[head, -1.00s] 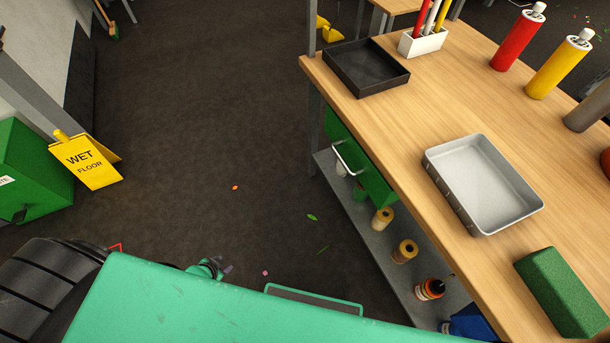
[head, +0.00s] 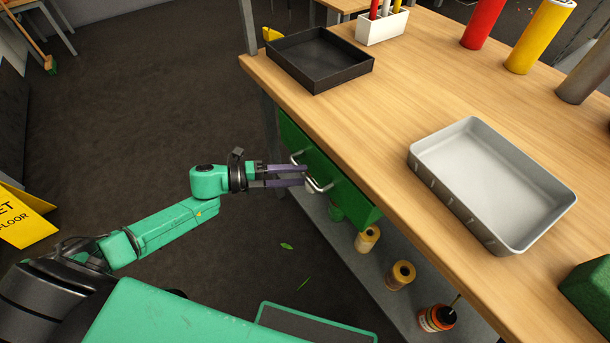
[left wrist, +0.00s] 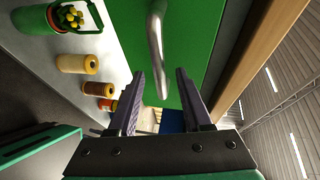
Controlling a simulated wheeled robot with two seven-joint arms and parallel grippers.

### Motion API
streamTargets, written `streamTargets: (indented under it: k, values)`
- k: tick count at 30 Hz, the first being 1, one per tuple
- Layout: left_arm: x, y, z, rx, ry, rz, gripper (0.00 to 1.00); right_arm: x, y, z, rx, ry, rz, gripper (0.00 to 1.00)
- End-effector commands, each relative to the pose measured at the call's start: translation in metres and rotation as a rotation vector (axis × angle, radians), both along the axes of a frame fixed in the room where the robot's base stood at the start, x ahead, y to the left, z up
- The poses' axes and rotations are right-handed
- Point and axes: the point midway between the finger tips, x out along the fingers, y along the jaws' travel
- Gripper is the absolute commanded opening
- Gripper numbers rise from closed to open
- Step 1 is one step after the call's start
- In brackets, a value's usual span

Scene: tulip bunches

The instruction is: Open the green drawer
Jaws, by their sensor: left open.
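The green drawer (head: 345,192) sits under the wooden tabletop, its front looking flush with the table's edge. Its silver bar handle (head: 318,186) is partly hidden by my fingers. My left gripper (head: 305,175) is open at the handle. In the left wrist view, the handle (left wrist: 156,45) lies between the two open fingers of the left gripper (left wrist: 160,76), in front of the green drawer face (left wrist: 190,35). I cannot tell whether either finger touches it. My right gripper is not in view.
A black tray (head: 320,60) and a grey metal tray (head: 490,185) stand on the table (head: 400,120). Spools (head: 400,275) and a bottle (head: 436,318) stand on the shelf below. A yellow wet floor sign (head: 22,218) is at left.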

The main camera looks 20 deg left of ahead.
Motion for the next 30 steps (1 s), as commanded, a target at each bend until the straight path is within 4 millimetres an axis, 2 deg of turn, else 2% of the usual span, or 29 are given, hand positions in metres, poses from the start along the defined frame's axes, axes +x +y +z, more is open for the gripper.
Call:
streamTargets:
  k: [3,6,13,14,15,17,18,30]
  values:
    - [0.010,-0.018,-0.003,-0.002,-0.002,0.002,0.50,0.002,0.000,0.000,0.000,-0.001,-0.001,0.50]
    - [0.013,-0.024,-0.005,0.000,0.000,0.001,0.50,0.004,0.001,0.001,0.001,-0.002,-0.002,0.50]
    - [0.013,-0.025,-0.006,0.000,0.001,0.002,0.50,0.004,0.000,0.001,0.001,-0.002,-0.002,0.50]
    - [0.013,-0.025,-0.006,0.000,0.001,0.002,0.42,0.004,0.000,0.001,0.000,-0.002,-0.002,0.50]
    - [0.013,-0.025,-0.006,0.000,0.001,0.002,0.27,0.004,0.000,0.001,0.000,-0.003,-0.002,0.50]
    - [0.013,-0.025,-0.006,0.000,0.001,0.002,0.04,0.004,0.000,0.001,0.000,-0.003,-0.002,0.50]
    - [0.013,-0.025,-0.006,0.000,0.001,0.002,0.00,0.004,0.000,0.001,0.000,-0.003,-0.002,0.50]
    - [0.013,-0.024,-0.006,0.001,0.001,0.003,0.00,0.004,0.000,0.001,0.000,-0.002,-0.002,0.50]
